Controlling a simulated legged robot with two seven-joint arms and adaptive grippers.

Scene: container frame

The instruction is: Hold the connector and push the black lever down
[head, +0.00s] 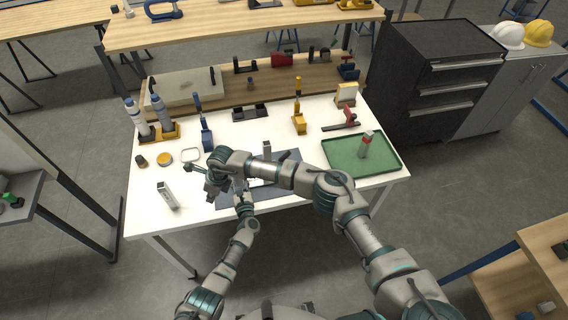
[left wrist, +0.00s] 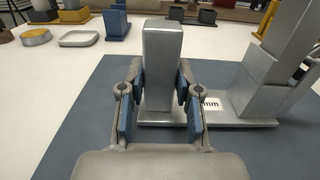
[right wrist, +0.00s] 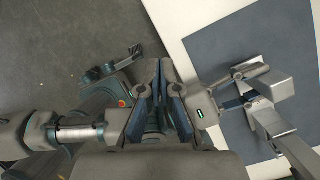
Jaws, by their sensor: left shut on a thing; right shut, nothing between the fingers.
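A grey metal connector (left wrist: 162,65), an upright block on a flat base, stands on the dark blue-grey mat (left wrist: 80,120). My left gripper (left wrist: 160,92) is shut on its upright block, one finger on each side. The connector also shows in the right wrist view (right wrist: 272,87), with my left gripper (right wrist: 248,88) at it. My right gripper (right wrist: 165,75) is shut and empty, apart from the connector and to the left of it in that view. I cannot clearly make out the black lever.
Stepped grey blocks (left wrist: 255,88) stand close right of the held block. A grey upright piece (head: 167,195) is at the table's left. Bottles (head: 150,115) and tools fill the back.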

